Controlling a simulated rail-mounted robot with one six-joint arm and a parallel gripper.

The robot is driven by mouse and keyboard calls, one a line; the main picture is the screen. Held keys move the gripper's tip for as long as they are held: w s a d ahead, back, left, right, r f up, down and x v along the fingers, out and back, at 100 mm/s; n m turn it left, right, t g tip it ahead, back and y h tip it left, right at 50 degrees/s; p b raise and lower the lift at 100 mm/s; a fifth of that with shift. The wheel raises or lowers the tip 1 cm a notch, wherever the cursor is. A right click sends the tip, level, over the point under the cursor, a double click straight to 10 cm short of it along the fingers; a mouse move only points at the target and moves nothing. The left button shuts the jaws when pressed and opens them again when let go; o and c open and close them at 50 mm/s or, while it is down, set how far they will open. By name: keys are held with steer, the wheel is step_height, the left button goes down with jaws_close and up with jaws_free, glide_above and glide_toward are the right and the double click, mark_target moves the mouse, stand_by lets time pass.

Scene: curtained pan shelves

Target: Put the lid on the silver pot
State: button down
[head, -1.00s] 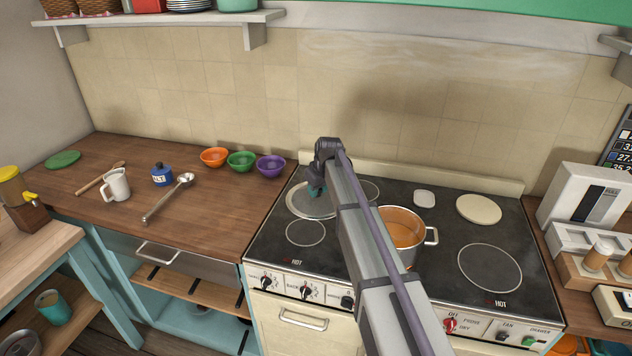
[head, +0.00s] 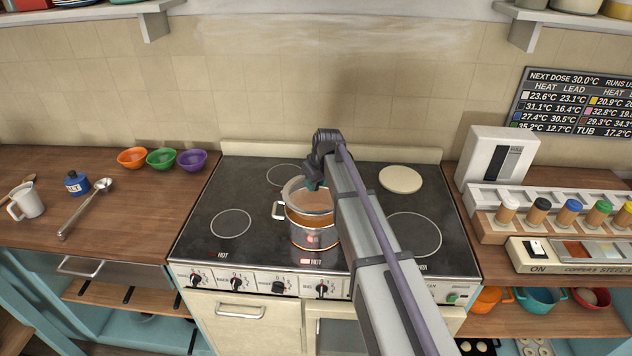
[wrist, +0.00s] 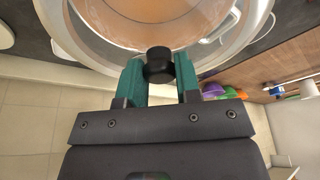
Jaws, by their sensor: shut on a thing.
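The silver pot (head: 316,239) stands on the front middle of the stove, with orange-brown contents; its left handle sticks out. The clear glass lid (head: 289,187) with a pale rim is over the pot's mouth, appearing slightly above and toward the back. I cannot tell whether they touch. My gripper (head: 312,187) is shut on the lid's knob. In the wrist view, the gripper's green fingers (wrist: 160,78) pinch the black knob (wrist: 158,60), and the orange contents show through the glass. My arm hides the pot's right side.
A cream disc (head: 401,179) lies at the stove's back right. Orange, green and purple bowls (head: 161,158) stand on the left counter beside a ladle (head: 84,210). A white device (head: 497,157) and a jar rack (head: 560,220) are at the right. The front left burner (head: 231,223) is clear.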

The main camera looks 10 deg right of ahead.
mark_target(317, 189)
steer(key=shift+f+b, duration=1.85)
steer(key=shift+f, duration=0.2)
steer(key=shift+f+b, duration=0.7)
steer(key=shift+f, duration=0.05)
steer(key=c, duration=0.7)
jaws_free()
steer(key=shift+c, duration=0.2)
steer(key=shift+r, duration=0.15)
steer(key=p+v, duration=1)
steer(key=v, duration=0.1)
steer(key=shift+s+p, duration=0.1)
steer(key=shift+p, duration=0.25)
steer(key=shift+f, duration=0.2)
